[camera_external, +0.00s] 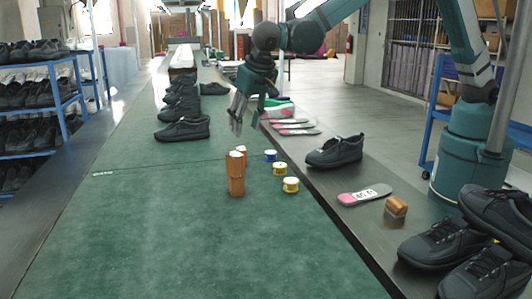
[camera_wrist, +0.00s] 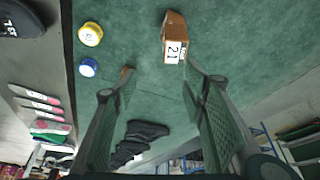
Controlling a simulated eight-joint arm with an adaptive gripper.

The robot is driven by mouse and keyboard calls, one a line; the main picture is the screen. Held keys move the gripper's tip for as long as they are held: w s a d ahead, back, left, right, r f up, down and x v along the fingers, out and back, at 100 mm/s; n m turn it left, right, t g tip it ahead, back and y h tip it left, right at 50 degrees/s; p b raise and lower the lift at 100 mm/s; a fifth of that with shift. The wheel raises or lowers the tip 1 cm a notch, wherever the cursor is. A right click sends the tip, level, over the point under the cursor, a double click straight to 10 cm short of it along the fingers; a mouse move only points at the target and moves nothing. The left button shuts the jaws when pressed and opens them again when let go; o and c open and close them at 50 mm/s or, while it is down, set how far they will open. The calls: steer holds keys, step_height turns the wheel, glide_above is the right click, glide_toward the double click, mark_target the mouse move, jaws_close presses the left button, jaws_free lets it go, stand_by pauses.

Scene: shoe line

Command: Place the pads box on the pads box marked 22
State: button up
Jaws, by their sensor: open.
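A brown pads box with a white label reading 21 (camera_wrist: 174,38) stands on the green table at the top middle of the wrist view. In the external view, a tall brown box (camera_external: 236,182) stands on the green table, with another brown top (camera_external: 240,151) close behind it. I cannot tell whether these touch, and no label reading 22 is legible. A small brown patch (camera_wrist: 127,72) shows by the left fingertip in the wrist view, mostly hidden. My gripper (camera_external: 247,121) is open and empty above the table, beyond the brown boxes; its fingers (camera_wrist: 160,72) point toward the labelled box.
Yellow spools (camera_external: 291,185) and a blue spool (camera_external: 270,155) stand right of the boxes. Black shoes (camera_external: 184,129) line the table's far left. The right-hand ledge holds a shoe (camera_external: 335,152), insoles (camera_external: 365,194) and a brown block (camera_external: 396,207). The table's front is clear.

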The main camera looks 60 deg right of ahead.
steer(key=s+d+r+n, duration=0.15)
steer(key=d+r, duration=0.45)
steer(key=d, duration=0.6)
steer(key=s+d+r+y, duration=0.1)
steer(key=s+d+r, duration=0.35)
steer(key=d, duration=0.75)
steer(key=s+d+r+n, duration=0.1)
steer(key=d+r, duration=0.6)
steer(key=d, duration=0.6)
steer(key=s+d+f+n+t, duration=0.1)
steer(key=s+d+f+t, duration=0.1)
steer(key=s+d, duration=2.1)
steer(key=shift+s+d+f+n+t+y, duration=0.15)
steer(key=shift+s+f+n+t+y, duration=0.15)
steer(key=shift+f+n+t, duration=0.15)
